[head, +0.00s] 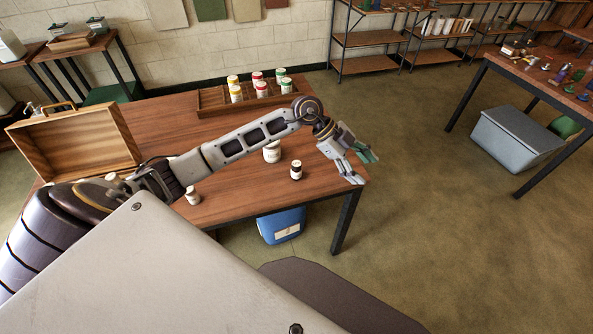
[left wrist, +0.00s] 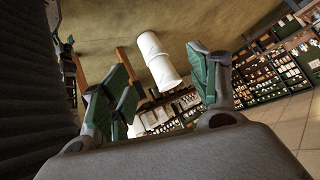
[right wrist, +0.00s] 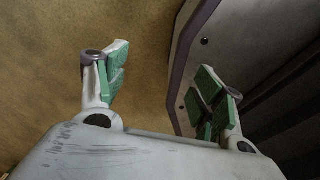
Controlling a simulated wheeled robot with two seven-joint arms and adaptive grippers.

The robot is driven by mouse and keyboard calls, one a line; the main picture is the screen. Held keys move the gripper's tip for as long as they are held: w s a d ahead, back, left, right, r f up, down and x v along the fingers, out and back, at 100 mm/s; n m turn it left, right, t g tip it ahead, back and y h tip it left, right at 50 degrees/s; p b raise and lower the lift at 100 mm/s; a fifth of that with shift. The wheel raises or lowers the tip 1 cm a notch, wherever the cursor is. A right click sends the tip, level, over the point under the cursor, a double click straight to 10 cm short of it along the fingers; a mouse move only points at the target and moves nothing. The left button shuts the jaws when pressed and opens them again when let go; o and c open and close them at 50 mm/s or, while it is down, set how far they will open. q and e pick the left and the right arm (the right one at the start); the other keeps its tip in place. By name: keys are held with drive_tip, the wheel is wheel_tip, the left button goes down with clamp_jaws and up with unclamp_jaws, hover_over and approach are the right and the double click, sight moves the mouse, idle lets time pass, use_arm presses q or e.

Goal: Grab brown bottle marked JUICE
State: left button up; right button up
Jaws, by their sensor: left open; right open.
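A small dark brown bottle (head: 296,170) with a pale label stands upright on the wooden table (head: 235,205) near its front right part. The label is too small to read. My left gripper (head: 363,168) is open and empty over the table's right end, to the right of the brown bottle and apart from it. In the left wrist view the open left fingers (left wrist: 162,80) hold nothing, and I cannot make out the brown bottle there. My right gripper (right wrist: 163,65) is open and empty, above bare floor beside my own body; it does not show in the head view.
A white jar (head: 271,153) stands partly behind my left arm, and another (head: 192,196) stands at the front left. A wooden tray (head: 215,103) holds several coloured-lid jars. An open wooden case (head: 80,145) stands left. A blue bin (head: 281,226) sits below the table.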

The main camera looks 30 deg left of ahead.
use_arm(q)
drive_tip(key=a+f+n+y, duration=0.2)
drive_tip(key=a+y, duration=0.3)
drive_tip(key=a, duration=0.5)
drive_tip(key=r+n+g+y, duration=0.2)
drive_tip(key=n+y, duration=0.2)
drive_tip(key=y, duration=0.1)
hover_over(296, 163)
drive_tip(key=f, duration=0.8)
drive_tip(key=shift+s+a, duration=0.1)
drive_tip(key=shift+s, duration=0.1)
drive_tip(key=shift+f, duration=0.85)
drive_tip(key=f, duration=0.1)
drive_tip(key=f+p, duration=0.1)
drive_tip(key=f, duration=0.1)
drive_tip(key=shift+w+d+f, duration=0.15)
drive_tip(key=shift+d, duration=0.05)
drive_tip(key=shift+f, duration=0.7)
drive_tip(key=c, duration=1.2)
drive_tip(key=shift+o, duration=0.2)
use_arm(e)
drive_tip(key=shift+s+a+r, duration=0.35)
drive_tip(key=shift+a+r, duration=0.2)
